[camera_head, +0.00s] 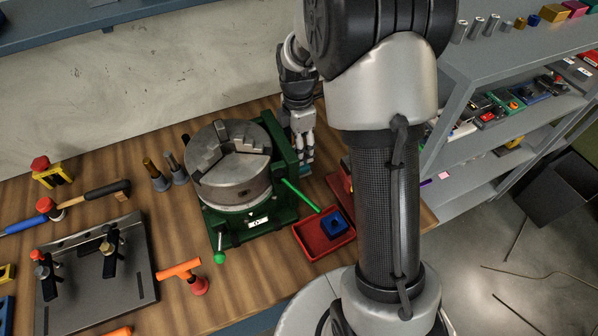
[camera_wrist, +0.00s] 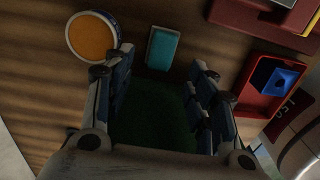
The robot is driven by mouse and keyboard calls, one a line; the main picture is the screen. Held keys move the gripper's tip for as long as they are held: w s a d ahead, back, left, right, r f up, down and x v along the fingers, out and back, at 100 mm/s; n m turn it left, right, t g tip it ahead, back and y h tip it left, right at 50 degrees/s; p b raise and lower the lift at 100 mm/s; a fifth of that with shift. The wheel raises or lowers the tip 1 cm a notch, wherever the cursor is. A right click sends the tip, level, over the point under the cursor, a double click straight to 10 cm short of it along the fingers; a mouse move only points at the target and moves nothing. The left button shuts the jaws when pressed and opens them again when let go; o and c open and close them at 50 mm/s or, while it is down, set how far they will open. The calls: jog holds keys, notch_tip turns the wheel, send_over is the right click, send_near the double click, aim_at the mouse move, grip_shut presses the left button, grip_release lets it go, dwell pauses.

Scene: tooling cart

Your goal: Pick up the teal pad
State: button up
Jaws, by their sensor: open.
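The teal pad (camera_wrist: 162,48) is a small rectangular block lying on the wooden bench, at the top centre of the wrist view. In the head view a small teal patch of it (camera_head: 306,171) shows just at the fingertips, mostly hidden by my gripper. My gripper (camera_head: 304,152) points down behind the right side of the green chuck fixture. In the wrist view my gripper (camera_wrist: 163,64) is open and empty, one finger on each side of the pad's line. I cannot tell how far the fingertips are above the pad.
A round tub with orange contents (camera_wrist: 93,36) stands left of the pad. A red tray (camera_head: 306,246) holding a blue square part (camera_head: 334,224) lies to the right in the wrist view. The green-based chuck (camera_head: 230,165) with a green handle (camera_head: 300,195) stands close to my gripper.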

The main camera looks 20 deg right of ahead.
jog(key=f+b, duration=0.1)
jog(key=f, duration=0.1)
jog(key=f+b, duration=0.1)
jog(key=f, duration=0.3)
jog(key=shift+s+d+f+b, duration=0.15)
jog(key=shift+d+f+b, duration=0.1)
jog(key=shift+f+b, duration=0.15)
jog(key=shift+r, duration=0.1)
jog(key=shift+c, duration=0.4)
jog(key=c, duration=1.1)
jog(key=shift+o, duration=0.2)
jog(key=shift+r, duration=0.15)
notch_tip(320, 180, up, 20)
jog(key=p, duration=0.6)
jog(key=shift+p, duration=0.3)
